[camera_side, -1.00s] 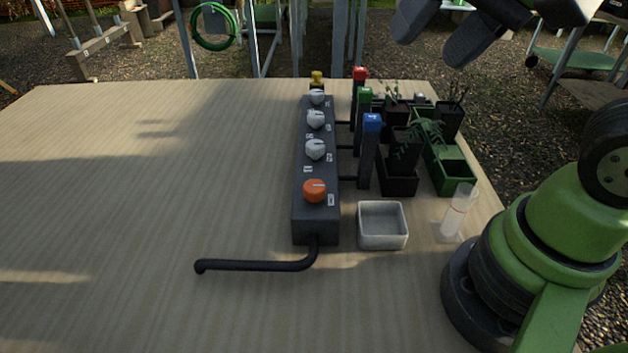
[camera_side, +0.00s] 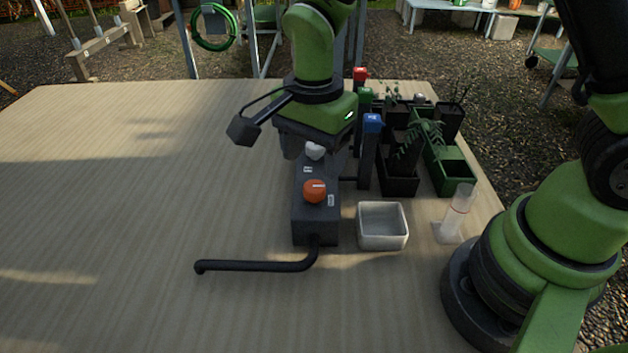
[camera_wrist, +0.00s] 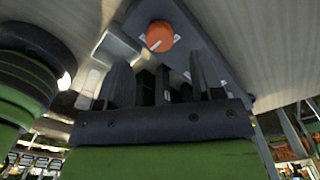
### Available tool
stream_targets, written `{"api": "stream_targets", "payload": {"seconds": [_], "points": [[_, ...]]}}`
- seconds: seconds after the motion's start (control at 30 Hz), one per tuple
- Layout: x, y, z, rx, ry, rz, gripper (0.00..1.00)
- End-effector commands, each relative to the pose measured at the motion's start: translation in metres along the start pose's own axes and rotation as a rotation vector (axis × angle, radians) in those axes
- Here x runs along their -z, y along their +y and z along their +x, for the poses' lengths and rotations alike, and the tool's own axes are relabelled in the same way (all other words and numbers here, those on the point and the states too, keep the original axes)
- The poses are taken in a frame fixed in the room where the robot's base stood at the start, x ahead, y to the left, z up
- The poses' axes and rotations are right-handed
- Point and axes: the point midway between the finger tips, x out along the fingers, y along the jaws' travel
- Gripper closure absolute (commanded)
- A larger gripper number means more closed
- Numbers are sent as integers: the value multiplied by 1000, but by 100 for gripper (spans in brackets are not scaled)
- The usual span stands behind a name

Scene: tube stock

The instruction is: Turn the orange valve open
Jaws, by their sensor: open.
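The orange valve (camera_side: 315,191) is a round knob on top of the near end of the dark manifold block (camera_side: 317,226). It also shows in the wrist view (camera_wrist: 160,36), with a white mark on it, beyond the fingers. A white knob (camera_side: 314,150) sits behind it on the same block. My gripper (camera_wrist: 161,82) is open and empty, its fingers apart from the orange valve. In the side view my wrist hangs over the far part of the block and hides the farther knobs; the fingertips are hard to make out there.
A dark bent pipe (camera_side: 255,265) runs left from the block's near end. A white tray (camera_side: 382,228) and a clear tube (camera_side: 458,212) stand to the right. The blue-topped post (camera_side: 370,150) and potted plants (camera_side: 398,175) stand close on the right. The table's left is clear.

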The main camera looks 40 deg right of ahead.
Motion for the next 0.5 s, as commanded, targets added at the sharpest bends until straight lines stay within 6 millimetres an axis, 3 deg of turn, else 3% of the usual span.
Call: {"api": "stream_targets", "payload": {"seconds": [0.2, 0.5], "points": [[0, 1, 39, -5, 1, 0, 39], [0, 0, 57, 0, 0, 0, 39]]}}
